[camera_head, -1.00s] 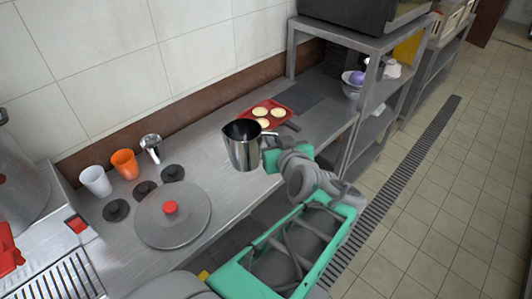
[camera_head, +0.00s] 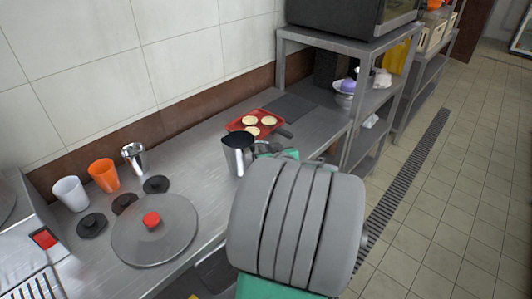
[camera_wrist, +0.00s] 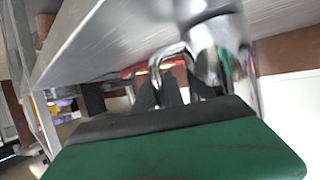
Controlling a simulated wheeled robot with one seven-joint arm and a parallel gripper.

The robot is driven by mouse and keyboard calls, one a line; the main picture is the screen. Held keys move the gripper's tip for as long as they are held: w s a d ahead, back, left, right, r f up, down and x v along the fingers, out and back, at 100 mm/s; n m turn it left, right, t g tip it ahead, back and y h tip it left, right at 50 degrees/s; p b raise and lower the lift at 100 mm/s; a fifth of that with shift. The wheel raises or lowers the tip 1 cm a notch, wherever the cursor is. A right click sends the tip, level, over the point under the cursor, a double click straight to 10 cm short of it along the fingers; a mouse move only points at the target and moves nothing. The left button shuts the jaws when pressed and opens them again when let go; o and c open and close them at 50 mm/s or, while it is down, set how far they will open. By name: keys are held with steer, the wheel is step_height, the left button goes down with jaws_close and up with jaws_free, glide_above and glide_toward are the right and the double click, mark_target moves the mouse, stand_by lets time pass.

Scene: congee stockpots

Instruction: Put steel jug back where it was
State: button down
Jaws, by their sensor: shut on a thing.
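The steel jug (camera_head: 236,156) is upright at the counter, just in front of the red tray, in the head view. Its mouth is dark and its handle side faces right, toward my gripper (camera_head: 268,151). My gripper is shut on the jug, mostly hidden behind my large grey arm link. In the wrist view the shiny jug (camera_wrist: 207,55) and its handle show close up, with dark fingertips (camera_wrist: 172,92) at the handle. I cannot tell whether the jug's base touches the steel counter (camera_head: 205,140).
A red tray (camera_head: 279,121) with several pale round pieces lies behind the jug. A large lid with a red knob (camera_head: 152,220), dark small lids, an orange cup (camera_head: 104,175), a white cup (camera_head: 70,193) and a small steel cup (camera_head: 134,158) stand left. A shelf (camera_head: 345,110) rises right.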

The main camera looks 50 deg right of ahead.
steer(key=shift+f, duration=0.2)
steer(key=c, duration=1.4)
jaws_free()
steer(key=shift+r, duration=0.1)
steer(key=shift+c, duration=0.2)
steer(key=shift+r, duration=0.3)
steer(key=v, duration=1.2)
steer(key=shift+f, duration=0.25)
